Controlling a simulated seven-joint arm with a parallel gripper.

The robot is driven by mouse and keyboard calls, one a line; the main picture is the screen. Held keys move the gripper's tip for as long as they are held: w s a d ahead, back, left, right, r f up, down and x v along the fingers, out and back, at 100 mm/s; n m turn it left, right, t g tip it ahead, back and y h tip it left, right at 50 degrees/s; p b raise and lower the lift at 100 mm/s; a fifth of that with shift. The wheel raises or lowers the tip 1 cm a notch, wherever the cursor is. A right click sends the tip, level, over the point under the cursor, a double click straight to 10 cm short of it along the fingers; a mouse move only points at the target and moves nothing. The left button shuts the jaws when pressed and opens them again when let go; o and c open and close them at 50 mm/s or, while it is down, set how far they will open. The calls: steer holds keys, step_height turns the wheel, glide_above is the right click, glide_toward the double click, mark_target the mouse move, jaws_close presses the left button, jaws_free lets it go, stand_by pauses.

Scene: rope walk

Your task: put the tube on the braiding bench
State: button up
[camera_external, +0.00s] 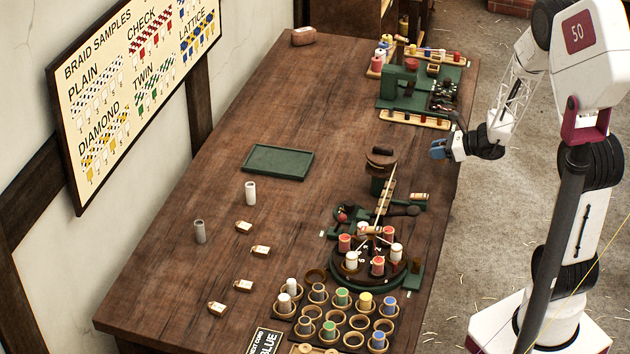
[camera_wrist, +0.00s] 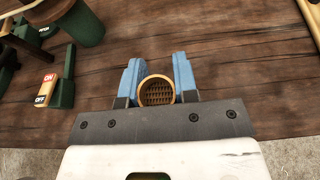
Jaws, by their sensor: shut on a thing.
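My gripper (camera_external: 440,149) has blue fingers and is over the right edge of the wooden table, between two green fixtures. In the wrist view my gripper (camera_wrist: 158,85) is shut on a round, tan-rimmed thing, which I take to be the tube (camera_wrist: 156,90). Its end faces the camera and shows a dark, ridged inside. The tube cannot be made out in the outside view. A braiding bench is not labelled. A green board (camera_external: 392,103) with spools and a round dark stand (camera_external: 340,273) with upright bobbins are both on the table (camera_external: 330,110).
A green post with a brown disc top (camera_external: 380,160) stands near my gripper. An ON/OFF switch (camera_wrist: 45,89) shows in the wrist view. The table's back middle is clear.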

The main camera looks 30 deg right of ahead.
steer(key=w, duration=0.6)
steer(key=shift+w+d+f, duration=0.15)
steer(key=shift+w+f, duration=0.1)
steer(key=shift+f, duration=0.05)
steer(key=shift+f, duration=1.75)
steer(key=shift+f, duration=0.1)
steer(key=o, duration=0.9)
